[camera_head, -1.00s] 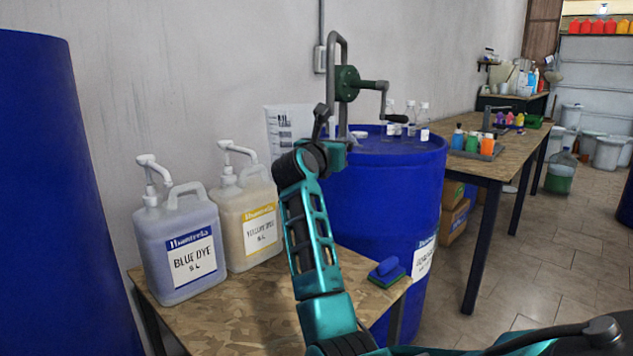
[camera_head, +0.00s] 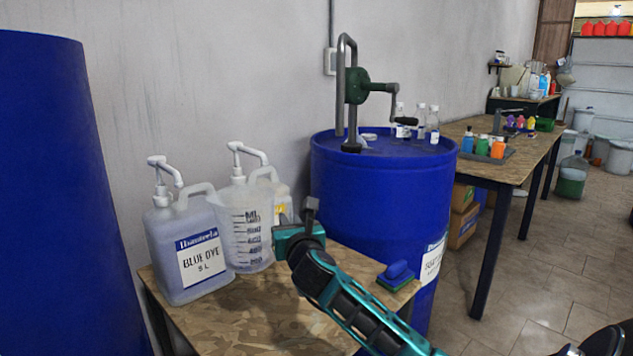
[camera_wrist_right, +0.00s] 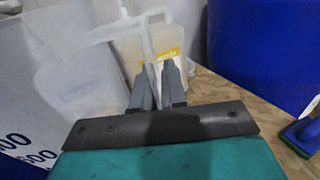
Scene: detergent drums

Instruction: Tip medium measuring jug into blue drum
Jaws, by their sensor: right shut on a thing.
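The measuring jug (camera_head: 250,238) is clear plastic with dark graduation marks, roughly upright over the small table, beside the blue dye jug. My right gripper (camera_head: 281,226) is shut on the jug's handle. In the right wrist view the jug (camera_wrist_right: 80,85) fills the left side and its pale handle (camera_wrist_right: 150,48) runs between the gripper's fingertips (camera_wrist_right: 158,85). I cannot tell whether the jug's base touches the table or whether it holds liquid. The blue drum (camera_head: 375,205) with a green crank pump stands behind and to the right. My left gripper is not in view.
The blue dye container (camera_head: 186,262) is close left of the jug; the yellow dye container (camera_head: 283,203) is mostly hidden behind it. A blue-green sponge (camera_head: 396,276) lies at the table's (camera_head: 225,325) right edge. Another blue drum (camera_head: 55,200) stands at far left. Small bottles stand on the pump drum.

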